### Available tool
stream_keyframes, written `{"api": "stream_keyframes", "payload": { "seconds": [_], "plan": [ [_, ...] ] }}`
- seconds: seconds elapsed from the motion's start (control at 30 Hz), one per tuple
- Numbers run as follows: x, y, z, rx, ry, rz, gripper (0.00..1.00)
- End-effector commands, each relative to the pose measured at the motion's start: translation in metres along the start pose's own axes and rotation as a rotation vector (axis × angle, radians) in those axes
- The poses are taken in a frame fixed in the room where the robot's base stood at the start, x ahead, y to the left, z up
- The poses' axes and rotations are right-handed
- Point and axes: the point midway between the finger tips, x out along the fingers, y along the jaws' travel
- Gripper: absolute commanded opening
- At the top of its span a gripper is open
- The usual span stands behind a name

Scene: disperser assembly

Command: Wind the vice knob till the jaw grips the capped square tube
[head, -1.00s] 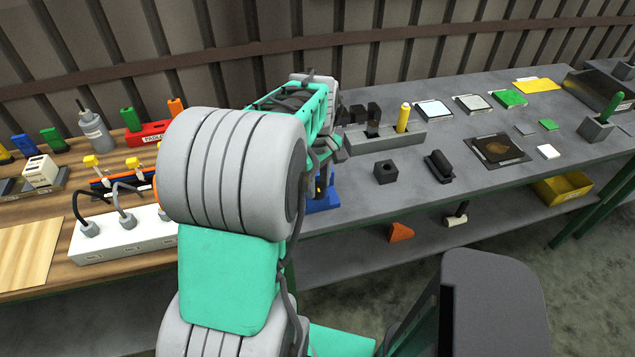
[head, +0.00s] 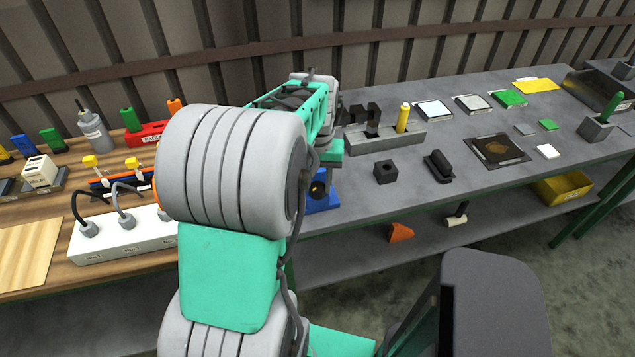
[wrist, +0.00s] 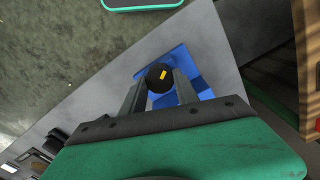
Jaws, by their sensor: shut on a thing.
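The vice is blue (head: 322,203) and stands at the near edge of the grey bench, partly behind my arm in the head view. Its blue body also shows in the wrist view (wrist: 200,78). The dark round vice knob with a yellow mark (wrist: 160,77) sits between the two fingers of my gripper (wrist: 160,86). The gripper is shut on the knob, one finger on each side. In the head view my arm hides the fingers. The vice jaw and the capped square tube cannot be made out in either view.
To the right on the grey bench are a small dark block with a hole (head: 386,171), a black part (head: 438,166) and a grey holder with a yellow peg (head: 403,118). A white box with cables (head: 120,240) stands on the wooden top at left.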

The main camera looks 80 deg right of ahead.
Motion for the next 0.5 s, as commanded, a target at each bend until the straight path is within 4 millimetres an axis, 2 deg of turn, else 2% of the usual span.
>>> {"api": "stream_keyframes", "payload": {
  "seconds": [0.5],
  "plan": [
    [-0.0015,0.0008,-0.0011,0.481,0.005,0.0,0.0]
  ]
}}
